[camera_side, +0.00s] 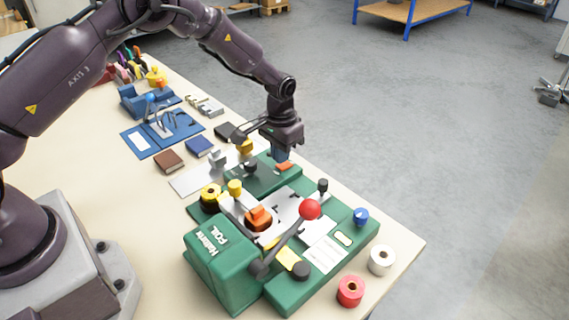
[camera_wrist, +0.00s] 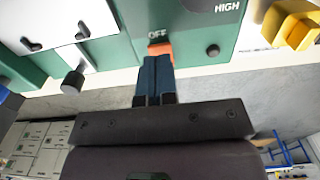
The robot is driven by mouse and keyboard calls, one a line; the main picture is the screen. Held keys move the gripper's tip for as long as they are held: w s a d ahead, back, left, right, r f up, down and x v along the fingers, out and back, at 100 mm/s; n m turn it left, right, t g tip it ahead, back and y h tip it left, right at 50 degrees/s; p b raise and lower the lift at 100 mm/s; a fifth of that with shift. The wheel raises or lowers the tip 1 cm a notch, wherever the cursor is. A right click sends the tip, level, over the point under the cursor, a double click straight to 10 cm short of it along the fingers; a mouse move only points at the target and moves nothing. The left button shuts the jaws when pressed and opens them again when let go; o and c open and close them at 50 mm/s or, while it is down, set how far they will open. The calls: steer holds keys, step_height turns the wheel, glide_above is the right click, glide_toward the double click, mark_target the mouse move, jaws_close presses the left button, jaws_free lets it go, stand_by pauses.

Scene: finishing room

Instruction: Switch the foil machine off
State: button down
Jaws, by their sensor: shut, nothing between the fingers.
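The green foil machine (camera_side: 222,262) stands at the table's right end, with FOIL lettering on its front block.
A lever with a red ball (camera_side: 310,209) rises from the machine, and a black knob (camera_side: 250,166) sits left of the switch. A white roll (camera_side: 381,260) and a red roll (camera_side: 351,291) stand at right. Books and a blue mat (camera_side: 140,141) lie behind.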

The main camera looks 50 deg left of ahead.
mark_target(281, 166)
steer(key=shift+f, duration=1.05)
stand_by(0.4)
steer(key=shift+r, duration=3.5)
steer(key=s, duration=0.2)
steer(key=s+g, duration=0.1)
steer(key=shift+s+f, duration=0.1)
steer(key=shift+f, duration=0.2)
steer(key=s+r+t, duration=0.6)
steer(key=s+r, duration=1.9)
steer(key=s, duration=0.1)
steer(key=shift+s+r+t, duration=0.15)
steer(key=shift+s+t, duration=0.15)
steer(key=shift+s, duration=0.1)
